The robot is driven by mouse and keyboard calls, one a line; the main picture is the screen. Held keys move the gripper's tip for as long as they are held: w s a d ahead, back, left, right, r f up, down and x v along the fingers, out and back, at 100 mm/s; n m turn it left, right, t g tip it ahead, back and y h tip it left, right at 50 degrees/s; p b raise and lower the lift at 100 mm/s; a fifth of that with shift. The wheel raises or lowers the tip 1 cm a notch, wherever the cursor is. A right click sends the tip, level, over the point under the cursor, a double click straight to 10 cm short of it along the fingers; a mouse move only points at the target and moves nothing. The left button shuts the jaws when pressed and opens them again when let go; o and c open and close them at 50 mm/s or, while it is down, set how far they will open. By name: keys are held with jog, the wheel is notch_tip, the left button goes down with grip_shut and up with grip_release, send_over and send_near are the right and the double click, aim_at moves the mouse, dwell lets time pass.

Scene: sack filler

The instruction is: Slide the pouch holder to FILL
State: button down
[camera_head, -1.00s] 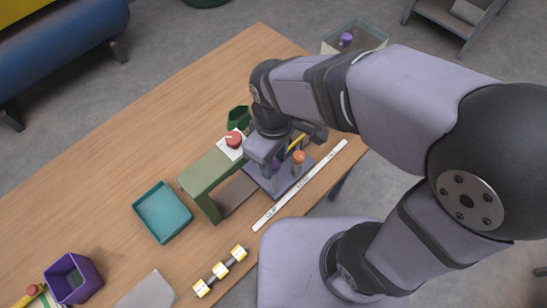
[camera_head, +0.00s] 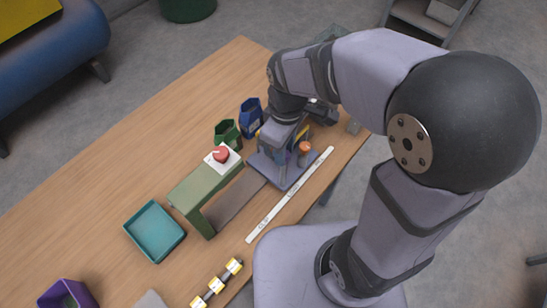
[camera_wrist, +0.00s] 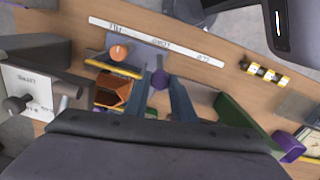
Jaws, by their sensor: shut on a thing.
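The pouch holder (camera_head: 275,179) is a purple-grey plate beside the white labelled strip (camera_head: 290,194). It carries an orange knob (camera_wrist: 119,52), a yellow bar (camera_wrist: 120,71) and a purple upright handle (camera_wrist: 160,79). An orange open pouch shape (camera_wrist: 112,90) shows beside the yellow bar. On the strip in the wrist view, FILL is at the left end and CLIP at the right. The holder stands between the middle label and FILL. My gripper (camera_wrist: 165,95) is shut on the purple handle; its fingers hide part of it.
Green (camera_head: 227,133) and blue (camera_head: 250,117) bins stand behind. A teal tray (camera_head: 154,231) and purple box (camera_head: 68,293) lie left. A panel with a dark knob (camera_wrist: 18,103) stands near FILL.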

jog(key=w+d, duration=0.3)
jog(key=w, duration=0.1)
jog(key=shift+w+d+r, duration=0.15)
jog(key=shift+d, duration=0.25)
jog(key=c, duration=1.7)
grip_release()
jog(key=shift+o, duration=1.1)
jog(key=shift+d, duration=0.15)
notch_tip(320, 180, up, 7)
jog(key=b, duration=0.1)
